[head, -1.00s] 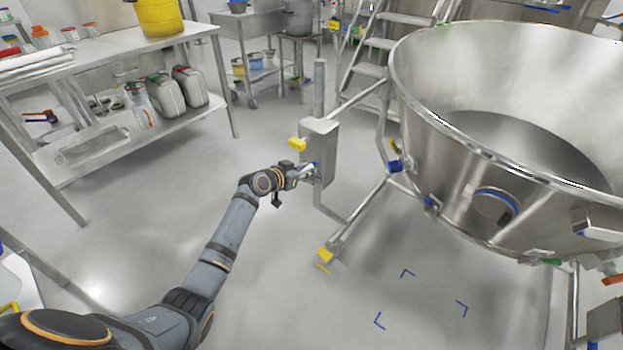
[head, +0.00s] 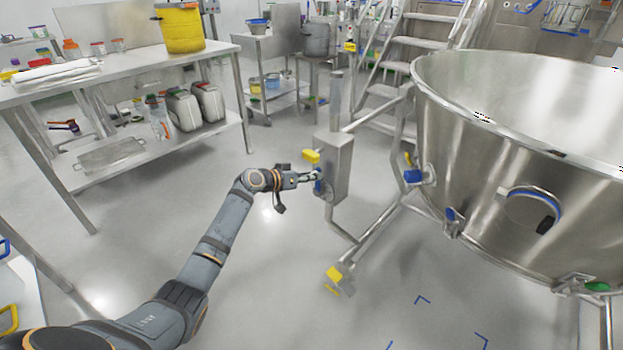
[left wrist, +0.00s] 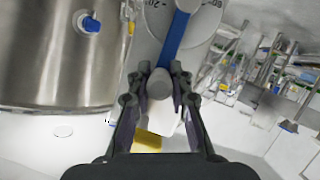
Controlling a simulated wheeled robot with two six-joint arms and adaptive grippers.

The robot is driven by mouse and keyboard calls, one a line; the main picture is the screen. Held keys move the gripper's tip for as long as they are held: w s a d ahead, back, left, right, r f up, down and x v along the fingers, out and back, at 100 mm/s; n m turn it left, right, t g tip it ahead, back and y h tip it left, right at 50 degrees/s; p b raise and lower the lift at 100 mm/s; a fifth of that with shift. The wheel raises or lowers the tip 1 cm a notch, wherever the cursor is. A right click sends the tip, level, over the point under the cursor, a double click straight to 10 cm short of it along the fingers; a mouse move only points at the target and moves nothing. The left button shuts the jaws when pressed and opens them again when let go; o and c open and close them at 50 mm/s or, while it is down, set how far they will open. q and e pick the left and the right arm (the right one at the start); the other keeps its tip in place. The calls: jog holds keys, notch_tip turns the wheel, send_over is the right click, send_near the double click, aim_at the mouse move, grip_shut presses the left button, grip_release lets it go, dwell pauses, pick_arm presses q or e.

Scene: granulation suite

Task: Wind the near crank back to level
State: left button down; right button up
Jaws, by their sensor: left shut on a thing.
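The near crank (head: 319,184) is on the grey gearbox (head: 334,163) on the stand beside the big steel bowl (head: 500,150). In the left wrist view, its blue arm (left wrist: 174,40) slants between a round grey hub (left wrist: 188,4) and a grey grip (left wrist: 160,84). A pale dial with printed marks (left wrist: 157,18) lies behind it; only part of "-20" reads clearly. My left gripper (head: 312,178) is shut on the grip, one finger on each side. The wrist view also shows this gripper (left wrist: 160,90). My right gripper is not in view.
A yellow block (head: 311,156) juts from the gearbox near my gripper. The stand's leg ends in a yellow foot piece (head: 334,277). A steel bench (head: 130,70) stands at left and steps (head: 430,45) behind. The floor between bench and stand is clear.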

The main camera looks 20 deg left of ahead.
pick_arm(q)
jog(key=shift+w+a+r, duration=0.1)
jog(key=shift+r, duration=0.1)
jog(key=c, duration=1.5)
grip_release()
jog(key=o, duration=0.3)
jog(key=shift+w+f, duration=0.15)
jog(key=shift+f, duration=0.1)
jog(key=shift+s+a+r, duration=0.1)
jog(key=shift+s+a, duration=0.1)
jog(key=shift+s, duration=0.25)
jog(key=v, duration=1.1)
